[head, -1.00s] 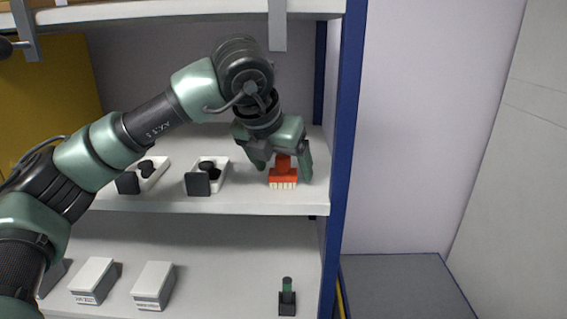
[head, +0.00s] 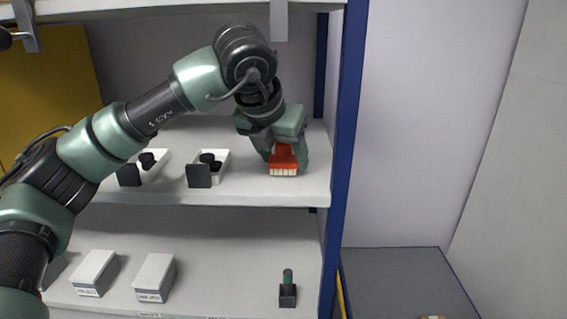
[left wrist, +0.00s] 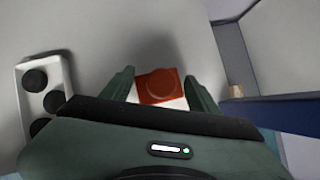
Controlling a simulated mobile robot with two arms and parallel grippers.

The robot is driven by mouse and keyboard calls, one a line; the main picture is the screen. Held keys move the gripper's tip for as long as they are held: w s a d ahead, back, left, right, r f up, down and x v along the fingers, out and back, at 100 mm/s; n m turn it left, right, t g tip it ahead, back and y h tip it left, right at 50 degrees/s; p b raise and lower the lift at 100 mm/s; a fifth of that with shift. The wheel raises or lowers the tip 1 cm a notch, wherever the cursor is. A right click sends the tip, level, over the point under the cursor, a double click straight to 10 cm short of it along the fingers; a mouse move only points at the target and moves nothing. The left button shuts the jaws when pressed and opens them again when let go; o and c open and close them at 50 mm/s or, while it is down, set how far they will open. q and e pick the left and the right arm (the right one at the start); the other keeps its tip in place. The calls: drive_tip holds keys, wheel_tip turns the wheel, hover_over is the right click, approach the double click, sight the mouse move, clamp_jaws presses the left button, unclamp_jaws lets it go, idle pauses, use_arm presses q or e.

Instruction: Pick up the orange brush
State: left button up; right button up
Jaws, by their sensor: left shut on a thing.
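The orange brush (head: 284,163) stands with its pale bristles down at the right end of the middle shelf (head: 240,188). My left gripper (head: 285,157) comes down over it from above, with its fingers shut on the brush's upper part. I cannot tell whether the bristles still touch the shelf. In the left wrist view the orange brush (left wrist: 160,87) shows between the two green fingers of my left gripper (left wrist: 162,88). My right gripper is not in view.
White trays with black round pieces (head: 209,162) stand left of the brush. A blue post (head: 346,130) rises close on the right. The upper shelf (head: 180,10) is overhead. Below are white-topped boxes (head: 155,277) and a green-handled item in a dark holder (head: 288,290).

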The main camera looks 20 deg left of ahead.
use_arm(q)
drive_tip(key=s+b, duration=0.1)
drive_tip(key=s, duration=0.1)
drive_tip(key=s+b, duration=0.3)
drive_tip(key=s, duration=0.2)
drive_tip(key=shift+a+f+b, duration=0.1)
drive_tip(key=shift+a+b, duration=0.2)
drive_tip(key=shift+a, duration=0.05)
drive_tip(key=s+a+b, duration=0.1)
drive_tip(key=s+b, duration=0.3)
drive_tip(key=s, duration=0.7)
drive_tip(key=shift+a+r, duration=0.15)
drive_tip(key=shift+r, duration=0.2)
